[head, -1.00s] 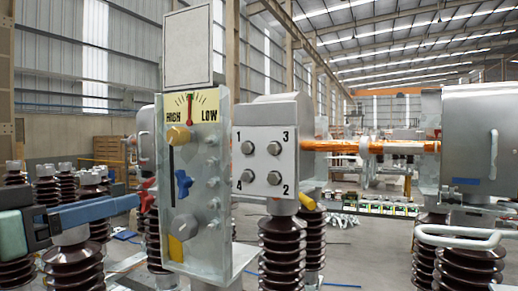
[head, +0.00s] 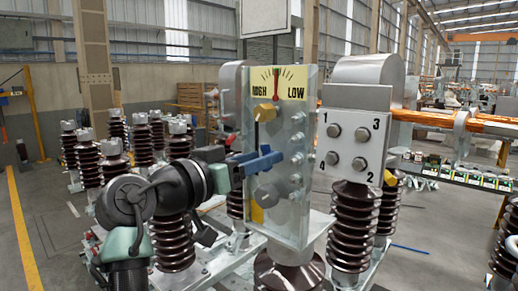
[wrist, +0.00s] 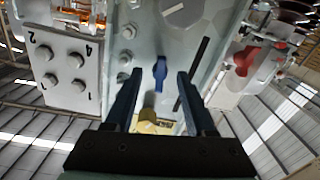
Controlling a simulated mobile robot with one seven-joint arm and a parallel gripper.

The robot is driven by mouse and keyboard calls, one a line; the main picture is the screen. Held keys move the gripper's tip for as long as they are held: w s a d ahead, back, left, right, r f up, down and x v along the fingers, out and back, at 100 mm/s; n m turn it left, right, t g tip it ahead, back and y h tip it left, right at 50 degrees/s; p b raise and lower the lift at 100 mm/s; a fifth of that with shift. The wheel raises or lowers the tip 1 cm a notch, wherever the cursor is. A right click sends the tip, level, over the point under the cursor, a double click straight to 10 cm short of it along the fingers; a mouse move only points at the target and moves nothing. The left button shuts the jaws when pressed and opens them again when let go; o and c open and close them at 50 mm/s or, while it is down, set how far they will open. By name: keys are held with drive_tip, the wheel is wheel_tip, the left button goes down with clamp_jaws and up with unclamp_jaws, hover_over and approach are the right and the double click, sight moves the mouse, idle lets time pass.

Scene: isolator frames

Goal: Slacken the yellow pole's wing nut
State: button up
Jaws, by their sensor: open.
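The yellow-labelled upright plate (head: 300,222) carries a HIGH/LOW gauge, a yellow knob (head: 265,114), a dark slot and a grey knob (head: 267,195). A blue wing nut (head: 266,149) sits between the two knobs, partly hidden by my fingers in the head view. My gripper (head: 269,158) reaches in from the left, close to the plate. In the wrist view, which is upside down, the blue wing nut (wrist: 161,72) shows between the fingertips of my open gripper (wrist: 160,74), with a gap on both sides. I cannot tell how deep the fingers reach around it.
A plate with several numbered bolts (head: 347,113) stands just right. Hex bolts (head: 296,160) line the plate's right side. A red wing nut (wrist: 243,60) on another plate shows in the wrist view. Brown ribbed insulators (head: 355,222) stand around. Open floor lies at left.

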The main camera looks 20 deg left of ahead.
drive_tip(key=shift+w+d, duration=0.1)
drive_tip(key=shift+w, duration=0.1)
drive_tip(key=shift+c, duration=0.2)
clamp_jaws()
